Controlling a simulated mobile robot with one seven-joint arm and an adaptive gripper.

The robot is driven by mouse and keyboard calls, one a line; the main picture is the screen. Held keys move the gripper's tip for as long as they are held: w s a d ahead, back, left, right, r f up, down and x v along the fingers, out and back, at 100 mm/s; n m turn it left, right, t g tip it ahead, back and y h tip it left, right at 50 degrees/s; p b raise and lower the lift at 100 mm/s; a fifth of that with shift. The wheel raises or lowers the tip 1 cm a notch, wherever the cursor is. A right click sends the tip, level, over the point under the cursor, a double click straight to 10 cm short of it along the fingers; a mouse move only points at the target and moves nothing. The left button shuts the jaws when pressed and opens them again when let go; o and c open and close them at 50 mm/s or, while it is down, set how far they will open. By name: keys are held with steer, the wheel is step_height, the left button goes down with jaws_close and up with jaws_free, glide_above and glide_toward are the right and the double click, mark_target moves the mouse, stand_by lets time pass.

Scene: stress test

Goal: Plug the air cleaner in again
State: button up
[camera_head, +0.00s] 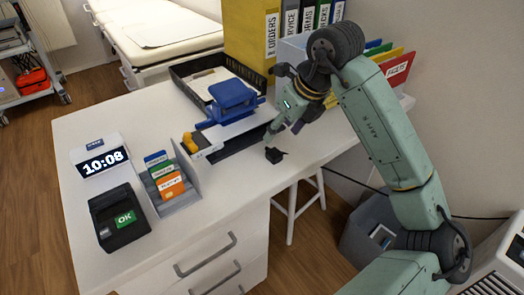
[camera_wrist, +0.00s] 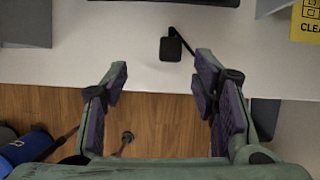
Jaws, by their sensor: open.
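A small black block (camera_head: 275,155), which looks like a plug or adapter, lies on the white desk near its front edge. In the wrist view the black block (camera_wrist: 171,48) has a short dark arm or cord at its top and lies ahead of my fingers, between their lines. My gripper (camera_head: 284,131) is over the desk just behind the block, open and empty; in the wrist view its fingers (camera_wrist: 160,72) are wide apart and not touching the block. A white vented unit (camera_head: 492,286) at the lower right may be the air cleaner. No socket is clearly visible.
On the desk (camera_head: 235,190) stand a blue hole punch (camera_head: 233,98), a black tray (camera_head: 188,69), a card holder (camera_head: 178,192), a clock (camera_head: 97,156), a card terminal (camera_head: 118,217) and binders (camera_head: 258,45). A grey bin (camera_head: 362,232) and a stool (camera_head: 300,205) stand below. A dark cord (camera_head: 352,181) runs along the wall.

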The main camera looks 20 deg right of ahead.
steer(key=shift+s+d+f+m+h, duration=0.1)
steer(key=shift+s+d+m+h, duration=0.05)
steer(key=shift+d, duration=0.35)
steer(key=shift+s+d+m+h, duration=0.15)
steer(key=shift+d, duration=0.35)
steer(key=p, duration=0.1)
glide_above(274, 152)
steer(key=s+d, duration=0.2)
steer(key=s, duration=0.1)
steer(key=f, duration=0.5)
steer(key=shift+w+a+f, duration=0.1)
steer(key=shift+w+a, duration=0.1)
steer(key=shift+a, duration=0.05)
steer(key=shift+a+p+x, duration=0.1)
steer(key=shift+p+x, duration=0.45)
steer(key=shift+x, duration=0.75)
steer(key=shift+a+p+x, duration=0.15)
steer(key=shift+p+x, duration=0.4)
steer(key=shift+x, duration=0.75)
steer(key=shift+w, duration=0.15)
